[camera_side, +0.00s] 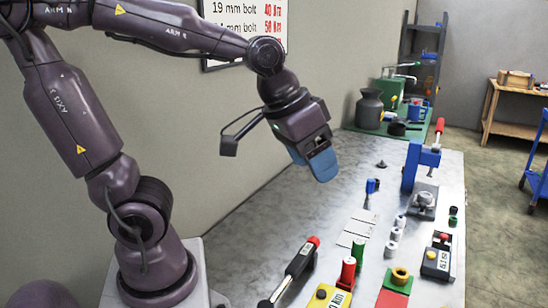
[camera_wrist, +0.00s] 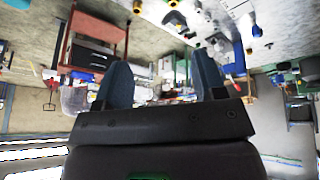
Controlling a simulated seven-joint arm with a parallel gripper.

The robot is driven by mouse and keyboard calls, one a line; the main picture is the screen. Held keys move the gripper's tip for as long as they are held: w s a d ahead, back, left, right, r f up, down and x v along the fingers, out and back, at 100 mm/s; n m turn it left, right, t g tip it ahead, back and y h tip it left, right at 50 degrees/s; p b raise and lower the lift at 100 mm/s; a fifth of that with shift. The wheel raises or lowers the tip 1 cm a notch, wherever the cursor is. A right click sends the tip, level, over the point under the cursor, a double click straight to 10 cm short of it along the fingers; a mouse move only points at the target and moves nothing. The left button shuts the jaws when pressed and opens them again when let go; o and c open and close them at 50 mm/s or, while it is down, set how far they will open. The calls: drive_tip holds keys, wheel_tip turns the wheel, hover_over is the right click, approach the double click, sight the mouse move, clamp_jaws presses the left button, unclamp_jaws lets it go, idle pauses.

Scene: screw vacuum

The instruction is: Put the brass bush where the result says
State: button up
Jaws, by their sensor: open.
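The brass bush (camera_side: 400,276) is a short yellow ring in the side view. It sits on the green part of a red and green pad (camera_side: 388,299) near the front edge of the bench. A small yellow and black unit (camera_side: 437,261) with a white readout lies right of it; I cannot read its digits surely. My gripper (camera_side: 318,174) has blue fingers and is raised above the back of the bench, well apart from the bush. In the wrist view its two fingers (camera_wrist: 162,75) stand wide apart with nothing held between them. I cannot surely pick out the bush in the wrist view.
A blue press (camera_side: 421,160) with a red handle stands at the right. Red and green cylinders (camera_side: 348,271), white cards (camera_side: 358,227) and small grey and white pieces (camera_side: 394,240) lie mid-bench. A black, red-ended tool (camera_side: 296,268) lies left. The bench's back left is bare.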

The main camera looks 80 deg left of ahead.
drive_tip(key=s+m, duration=0.1)
drive_tip(key=s, duration=0.5)
drive_tip(key=shift+r, duration=0.35)
